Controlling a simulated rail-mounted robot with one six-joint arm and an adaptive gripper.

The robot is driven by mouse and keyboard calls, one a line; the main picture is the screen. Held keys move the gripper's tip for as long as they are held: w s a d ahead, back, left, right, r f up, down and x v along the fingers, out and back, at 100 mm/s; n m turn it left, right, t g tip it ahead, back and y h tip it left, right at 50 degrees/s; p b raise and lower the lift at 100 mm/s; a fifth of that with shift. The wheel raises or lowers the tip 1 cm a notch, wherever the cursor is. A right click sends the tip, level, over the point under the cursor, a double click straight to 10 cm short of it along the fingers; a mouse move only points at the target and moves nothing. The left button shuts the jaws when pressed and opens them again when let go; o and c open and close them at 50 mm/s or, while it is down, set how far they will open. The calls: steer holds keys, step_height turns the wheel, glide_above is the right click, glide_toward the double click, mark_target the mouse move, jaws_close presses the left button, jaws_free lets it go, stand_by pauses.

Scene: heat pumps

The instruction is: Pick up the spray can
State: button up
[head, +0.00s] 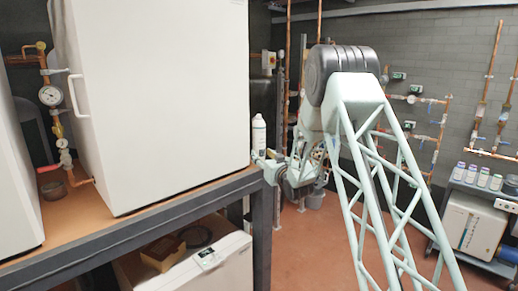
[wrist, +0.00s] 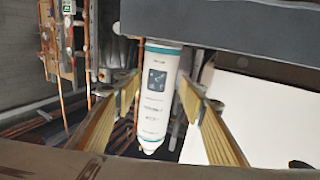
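The spray can (head: 258,134) is white with a small top and stands upright in the head view, just right of the large white cabinet. In the wrist view the spray can (wrist: 157,92) has teal bands and a dark label, and lies between my two yellow-padded fingers.
The white cabinet (head: 155,95) stands on a brown-topped bench (head: 150,215) close to the can. A white box (head: 205,262) is on the level below. Copper pipes (head: 440,125) run along the back wall. A trolley (head: 450,190) with several bottles stands at right.

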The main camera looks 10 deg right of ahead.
mark_target(259, 136)
steer(key=shift+w, duration=0.1)
steer(key=shift+w+a+r+p, duration=0.1)
steer(key=shift+w+a+p, duration=0.15)
steer(key=shift+w, duration=1)
steer(key=shift+w+a+r+p, duration=0.1)
steer(key=shift+w+a+p, duration=0.1)
steer(key=shift+w, duration=1)
steer(key=shift+c, duration=0.5)
steer(key=c, duration=0.6)
steer(key=shift+r, duration=0.1)
steer(key=shift+w+d+r, duration=0.15)
steer(key=shift+d+r, duration=0.05)
steer(key=shift+r, duration=0.15)
steer(key=shift+r+b, duration=0.35)
steer(key=shift+r, duration=2.8)
steer(key=w+d, duration=1.1)
steer(key=d, duration=0.5)
